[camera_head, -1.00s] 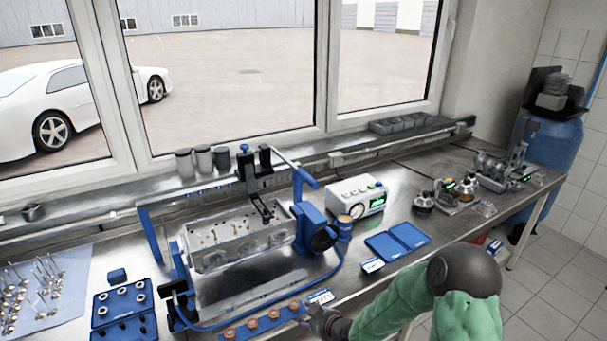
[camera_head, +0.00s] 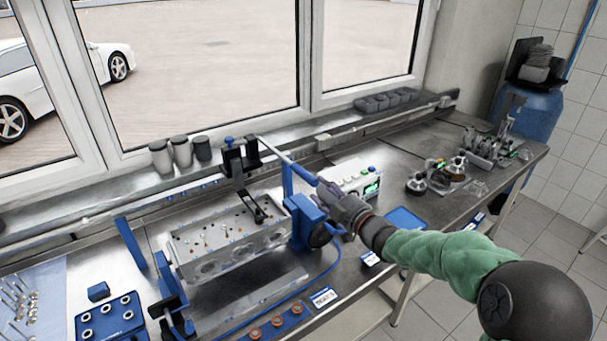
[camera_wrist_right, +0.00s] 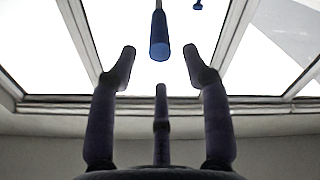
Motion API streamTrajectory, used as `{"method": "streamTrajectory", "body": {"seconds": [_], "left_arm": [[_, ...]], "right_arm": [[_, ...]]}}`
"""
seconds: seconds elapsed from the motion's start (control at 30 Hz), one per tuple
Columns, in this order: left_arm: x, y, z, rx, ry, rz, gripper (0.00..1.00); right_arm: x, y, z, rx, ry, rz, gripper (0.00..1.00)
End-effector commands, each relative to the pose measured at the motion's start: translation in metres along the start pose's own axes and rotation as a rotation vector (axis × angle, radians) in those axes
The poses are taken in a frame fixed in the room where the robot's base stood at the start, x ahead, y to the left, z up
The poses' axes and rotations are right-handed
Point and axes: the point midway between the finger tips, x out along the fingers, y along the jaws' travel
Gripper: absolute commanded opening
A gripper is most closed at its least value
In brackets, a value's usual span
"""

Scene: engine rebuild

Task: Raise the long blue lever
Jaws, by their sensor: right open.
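The long lever (camera_head: 287,156) is a thin pale rod in the head view. It runs from the black and blue press head (camera_head: 238,158) down to the right, towards my right gripper. Its blue grip shows in the right wrist view (camera_wrist_right: 159,38), centred between the fingertips with a gap on both sides. My right gripper (camera_head: 324,188) is open at the lever's outer end in the head view and hides that end. Its open fingers also show in the wrist view (camera_wrist_right: 160,68). My left gripper is not in view.
The silver cylinder head (camera_head: 225,240) sits in a blue-framed stand under the press. A white control box (camera_head: 352,176) stands just behind my right gripper. A blue tray (camera_head: 108,318) lies at the front left. Windows (camera_head: 200,60) rise behind the bench.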

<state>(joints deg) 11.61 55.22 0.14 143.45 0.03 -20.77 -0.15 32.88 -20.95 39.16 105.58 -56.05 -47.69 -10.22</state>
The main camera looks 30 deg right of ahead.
Motion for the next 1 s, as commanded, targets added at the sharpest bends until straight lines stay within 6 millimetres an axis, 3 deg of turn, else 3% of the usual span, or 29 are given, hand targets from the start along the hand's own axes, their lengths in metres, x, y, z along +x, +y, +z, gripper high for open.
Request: {"method": "streamTrajectory", "body": {"seconds": [0.3,0.5,0.97,1.0], "left_arm": [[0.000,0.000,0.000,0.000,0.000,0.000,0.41],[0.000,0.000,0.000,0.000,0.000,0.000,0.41],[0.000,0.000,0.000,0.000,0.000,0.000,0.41],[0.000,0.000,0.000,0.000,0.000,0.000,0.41]], "right_arm": [[0.058,-0.002,0.000,0.002,0.002,-0.002,0.49],[0.082,-0.001,0.000,0.002,0.000,-0.001,0.49],[0.091,-0.001,0.000,0.002,-0.001,0.000,0.49],[0.091,-0.001,0.000,0.002,-0.001,0.000,0.37]]}}
